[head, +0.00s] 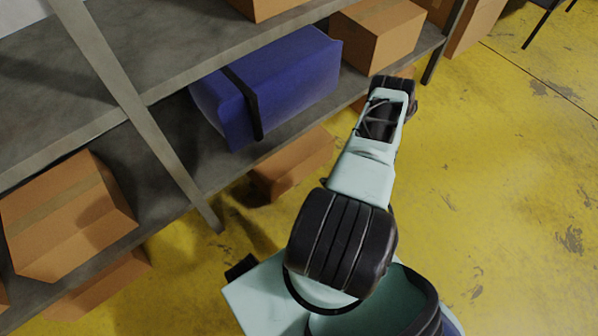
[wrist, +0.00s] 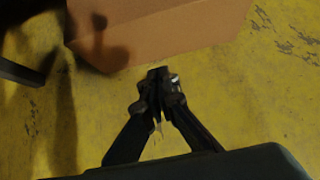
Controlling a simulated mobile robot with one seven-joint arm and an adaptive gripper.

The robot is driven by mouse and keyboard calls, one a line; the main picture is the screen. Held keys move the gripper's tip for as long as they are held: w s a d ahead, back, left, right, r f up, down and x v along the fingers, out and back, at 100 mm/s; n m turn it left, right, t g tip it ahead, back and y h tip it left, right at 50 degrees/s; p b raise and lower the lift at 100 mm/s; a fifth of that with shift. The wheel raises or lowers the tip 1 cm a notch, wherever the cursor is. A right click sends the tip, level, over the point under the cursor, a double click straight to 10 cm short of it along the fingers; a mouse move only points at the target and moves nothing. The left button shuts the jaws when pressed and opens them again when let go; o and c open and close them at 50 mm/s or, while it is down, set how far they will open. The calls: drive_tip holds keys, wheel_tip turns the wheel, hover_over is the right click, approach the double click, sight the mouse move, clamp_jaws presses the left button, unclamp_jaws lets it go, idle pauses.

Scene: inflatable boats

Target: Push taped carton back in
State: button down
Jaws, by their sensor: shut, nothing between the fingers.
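In the wrist view my gripper (wrist: 158,78) is shut and empty. Its fingertips lie just below the lower edge of a plain brown carton (wrist: 180,30) that fills the top of that view; whether they touch it I cannot tell. In the head view my arm reaches toward the right part of the shelf and hides the gripper. A brown carton with a tape strip (head: 378,32) sits on the shelf at the upper right, near the end of my arm. Another taped carton (head: 65,215) sits at the left, its near end over the shelf edge. Which carton the wrist view shows is unclear.
A blue bundle with a black strap (head: 275,85) lies on the shelf between the cartons. A lower carton (head: 292,165) shows under it. Yellow floor (head: 500,200) is clear to the right.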

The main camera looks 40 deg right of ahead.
sight(302, 169)
drive_tip(key=shift+w+r+b+x, duration=0.3)
drive_tip(key=shift+b+x, duration=0.6)
drive_tip(key=shift+x, duration=1.2)
drive_tip(key=shift+w+r+b+x, duration=0.35)
drive_tip(key=shift+b+x, duration=0.5)
drive_tip(key=shift+x, duration=1.3)
drive_tip(key=shift+w+r+b+x, duration=0.3)
drive_tip(key=shift+b+x, duration=0.6)
drive_tip(key=shift+x, duration=1.2)
drive_tip(key=shift+d, duration=0.2)
